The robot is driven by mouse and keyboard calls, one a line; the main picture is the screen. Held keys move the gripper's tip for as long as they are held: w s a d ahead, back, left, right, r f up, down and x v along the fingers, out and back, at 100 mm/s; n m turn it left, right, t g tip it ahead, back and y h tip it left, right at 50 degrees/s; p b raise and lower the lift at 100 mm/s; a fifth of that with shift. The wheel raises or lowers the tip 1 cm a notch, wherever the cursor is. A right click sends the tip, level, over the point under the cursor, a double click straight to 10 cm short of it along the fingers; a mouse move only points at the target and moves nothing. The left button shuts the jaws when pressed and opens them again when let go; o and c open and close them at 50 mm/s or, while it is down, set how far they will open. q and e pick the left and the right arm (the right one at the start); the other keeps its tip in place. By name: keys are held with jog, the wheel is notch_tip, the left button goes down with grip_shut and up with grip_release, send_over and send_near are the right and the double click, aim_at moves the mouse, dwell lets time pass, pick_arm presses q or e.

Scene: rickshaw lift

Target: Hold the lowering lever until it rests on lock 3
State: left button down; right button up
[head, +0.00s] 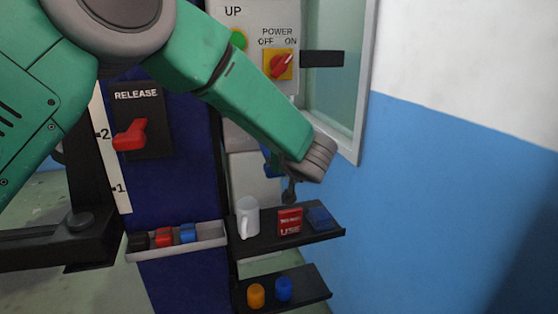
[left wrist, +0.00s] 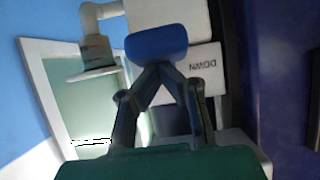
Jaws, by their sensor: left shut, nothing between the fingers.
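A blue lever or button (head: 270,160) sits on the light control box, mostly hidden behind my left arm. In the left wrist view its blue rounded end (left wrist: 157,43) is beside an upside-down DOWN label (left wrist: 203,66). My left gripper (left wrist: 160,68) is shut with its fingertips at the near edge of the blue piece, with nothing held; I cannot tell whether they press on it. In the head view only a dark part of this gripper (head: 290,190) shows below the wrist. A scale (head: 112,165) shows marks 2 and 1; no mark 3 is visible. My right gripper is not in view.
A red RELEASE lever (head: 131,135) is on the blue column. A green UP button (head: 238,40) and a red power switch (head: 281,65) are above. A black bracket (head: 50,243) stands at lower left.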

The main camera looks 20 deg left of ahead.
pick_arm(q)
jog(key=shift+r, duration=0.2)
jog(key=shift+s, duration=0.1)
jog(key=v, duration=1.1)
jog(key=shift+s+d, duration=0.2)
jog(key=shift+d, duration=0.05)
